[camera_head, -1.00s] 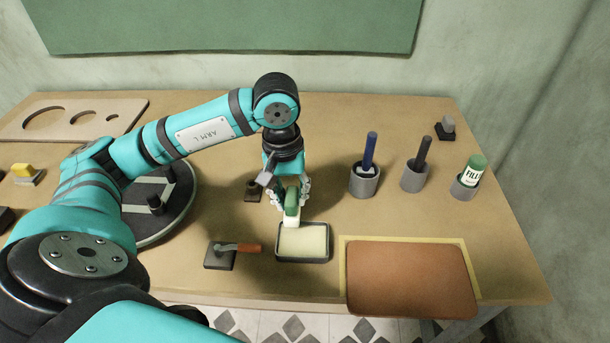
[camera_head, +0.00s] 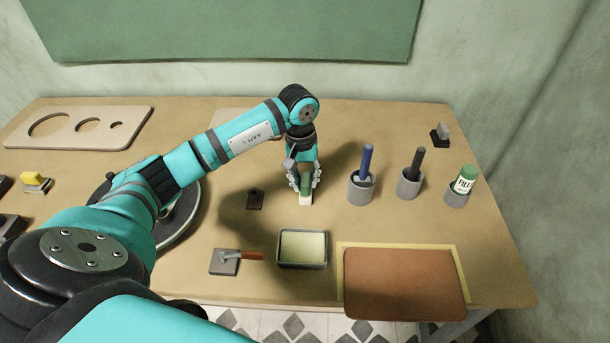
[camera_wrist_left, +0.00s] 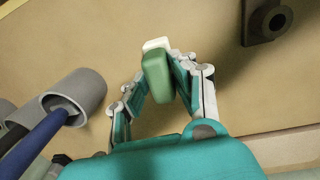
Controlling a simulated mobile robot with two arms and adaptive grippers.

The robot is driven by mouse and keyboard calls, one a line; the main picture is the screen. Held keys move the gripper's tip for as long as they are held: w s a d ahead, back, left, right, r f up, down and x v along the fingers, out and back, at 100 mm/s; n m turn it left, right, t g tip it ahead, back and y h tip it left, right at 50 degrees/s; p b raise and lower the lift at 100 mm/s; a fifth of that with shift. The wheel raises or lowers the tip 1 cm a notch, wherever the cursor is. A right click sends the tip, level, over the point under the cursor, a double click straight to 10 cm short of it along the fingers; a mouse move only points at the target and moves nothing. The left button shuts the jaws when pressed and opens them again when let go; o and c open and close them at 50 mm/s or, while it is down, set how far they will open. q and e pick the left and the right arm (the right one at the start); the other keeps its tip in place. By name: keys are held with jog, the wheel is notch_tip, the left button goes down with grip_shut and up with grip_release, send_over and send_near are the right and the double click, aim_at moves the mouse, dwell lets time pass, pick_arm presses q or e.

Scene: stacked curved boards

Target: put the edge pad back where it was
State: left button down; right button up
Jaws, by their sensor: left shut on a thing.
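The edge pad (camera_head: 304,190) has a green grip and a cream-white lower part. My left gripper (camera_head: 305,180) is shut on its green grip and holds it upright over the middle of the table, behind the shallow tray. In the left wrist view, the green grip of the edge pad (camera_wrist_left: 158,78) sits between both fingers of my left gripper (camera_wrist_left: 162,72), its white end beyond them. I cannot tell whether the pad touches the table. My right gripper is not in view.
The dark-rimmed tray (camera_head: 303,267) holds a pale cream layer. A small dark stand (camera_head: 255,199) is left of the pad. A brown board (camera_head: 404,283) lies front right.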

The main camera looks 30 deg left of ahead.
aim_at(302, 179)
pick_arm(q)
jog(key=shift+f, duration=0.2)
jog(key=c, duration=1.4)
grip_release()
jog(key=o, duration=0.3)
jog(key=shift+r, duration=0.15)
jog(key=shift+r, duration=0.2)
jog(key=r+b, duration=0.1)
jog(key=r, duration=0.6)
jog(key=r+b, duration=0.1)
jog(key=r, duration=0.3)
jog(key=shift+s+a+r+b, duration=0.2)
jog(key=shift+a+r+b, duration=0.15)
